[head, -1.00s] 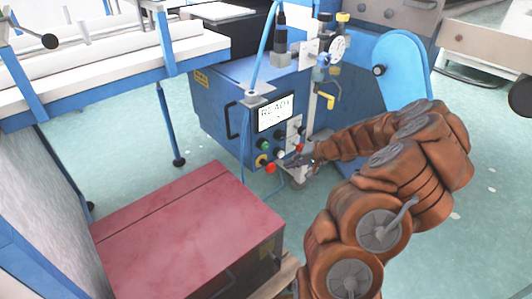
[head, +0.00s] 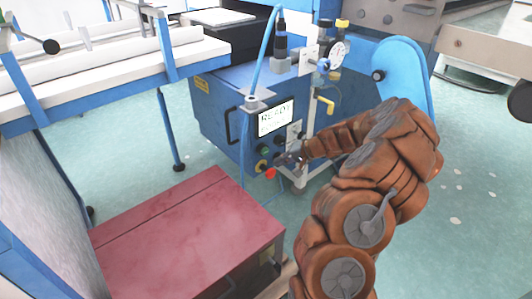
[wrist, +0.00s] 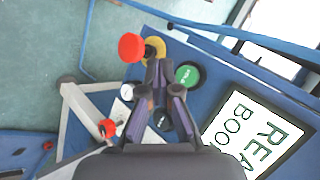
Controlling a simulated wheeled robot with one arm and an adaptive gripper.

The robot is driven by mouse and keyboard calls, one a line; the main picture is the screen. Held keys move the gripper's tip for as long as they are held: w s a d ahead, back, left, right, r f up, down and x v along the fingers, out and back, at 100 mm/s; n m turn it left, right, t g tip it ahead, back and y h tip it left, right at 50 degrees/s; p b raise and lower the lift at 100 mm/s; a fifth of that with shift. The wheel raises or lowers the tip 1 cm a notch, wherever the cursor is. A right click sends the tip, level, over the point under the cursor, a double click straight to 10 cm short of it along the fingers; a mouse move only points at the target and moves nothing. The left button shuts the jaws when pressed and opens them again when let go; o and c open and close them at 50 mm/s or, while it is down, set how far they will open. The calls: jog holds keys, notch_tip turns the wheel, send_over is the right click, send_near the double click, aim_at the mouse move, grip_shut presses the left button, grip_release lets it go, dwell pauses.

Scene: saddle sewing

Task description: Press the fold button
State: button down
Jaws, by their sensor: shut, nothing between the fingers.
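The blue machine's control panel carries a screen (head: 275,118) with "READ…" showing, and buttons below it. In the wrist view I see a green button (wrist: 188,75), a dark button (wrist: 162,121), a white button (wrist: 128,92) and a red mushroom knob (wrist: 131,47) on a yellow base. Their small labels are too small to read, so I cannot tell which is the fold button. My gripper (wrist: 159,69) is shut and empty, its tips in front of the panel between the green button and the red knob. In the head view my gripper (head: 288,158) partly hides the lower buttons; contact cannot be told.
A red-topped cabinet (head: 190,225) stands in front of the machine. A white-topped blue bench (head: 110,85) is at the left. A second red knob (wrist: 107,128) lies left of my fingers.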

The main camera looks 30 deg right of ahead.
aim_at(264, 151)
jog(key=shift+w+a, duration=0.15)
jog(key=shift+w, duration=0.7)
jog(key=shift+w+a, duration=0.1)
jog(key=shift+w, duration=0.75)
jog(key=shift+w, duration=0.15)
jog(key=shift+w, duration=0.25)
